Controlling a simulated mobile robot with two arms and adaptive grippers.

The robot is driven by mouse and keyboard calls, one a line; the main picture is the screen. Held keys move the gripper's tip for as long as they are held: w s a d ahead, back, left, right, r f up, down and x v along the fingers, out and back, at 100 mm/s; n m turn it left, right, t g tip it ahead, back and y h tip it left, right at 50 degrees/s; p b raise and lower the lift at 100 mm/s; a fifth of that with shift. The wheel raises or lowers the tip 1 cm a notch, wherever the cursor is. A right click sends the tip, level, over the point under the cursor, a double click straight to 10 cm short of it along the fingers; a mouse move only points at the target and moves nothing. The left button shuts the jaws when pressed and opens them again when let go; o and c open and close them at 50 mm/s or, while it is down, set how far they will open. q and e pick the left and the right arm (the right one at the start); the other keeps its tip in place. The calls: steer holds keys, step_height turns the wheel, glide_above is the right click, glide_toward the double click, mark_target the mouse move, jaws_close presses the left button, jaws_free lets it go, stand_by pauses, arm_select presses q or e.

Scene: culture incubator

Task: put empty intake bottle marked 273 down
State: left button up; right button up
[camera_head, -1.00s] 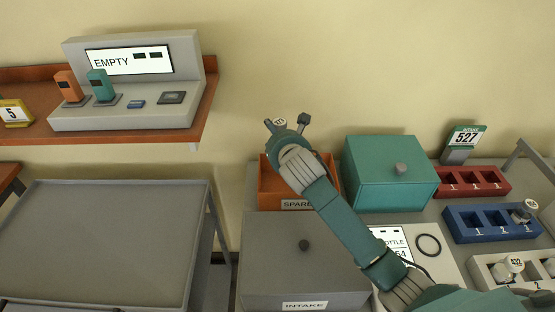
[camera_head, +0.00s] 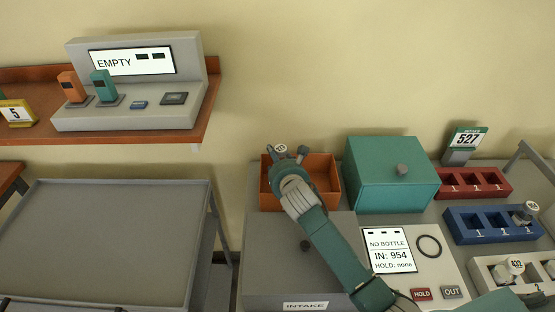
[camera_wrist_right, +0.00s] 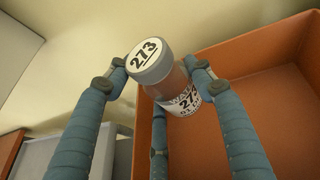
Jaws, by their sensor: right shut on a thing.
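The bottle marked 273 (camera_wrist_right: 180,90) has a grey-rimmed white cap and a white label, both reading 273. It sits tilted between the fingers of my right gripper (camera_wrist_right: 160,72), which is shut on it. In the head view the cap (camera_head: 281,148) shows at the tip of my right gripper (camera_head: 287,153), over the back left part of an open orange bin (camera_head: 322,160). In the wrist view the bottle overlaps the bin's near left rim, and the bin's visible floor is bare. I cannot tell whether the bottle touches the bin. My left gripper is not in view.
A teal box (camera_head: 375,185) stands right of the bin, and a grey INTAKE box (camera_head: 270,250) in front. A panel (camera_head: 388,250) reads NO BOTTLE, IN: 954, HOLD: none. Red (camera_head: 490,182), blue (camera_head: 470,230) and white racks stand right. A grey tray table (camera_head: 110,240) is bare.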

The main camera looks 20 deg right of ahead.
steer(key=shift+f, duration=0.55)
steer(key=o, duration=1.1)
steer(key=shift+r, duration=0.8)
steer(key=b+v, duration=0.1)
steer(key=v, duration=1.1)
steer(key=shift+f, duration=0.2)
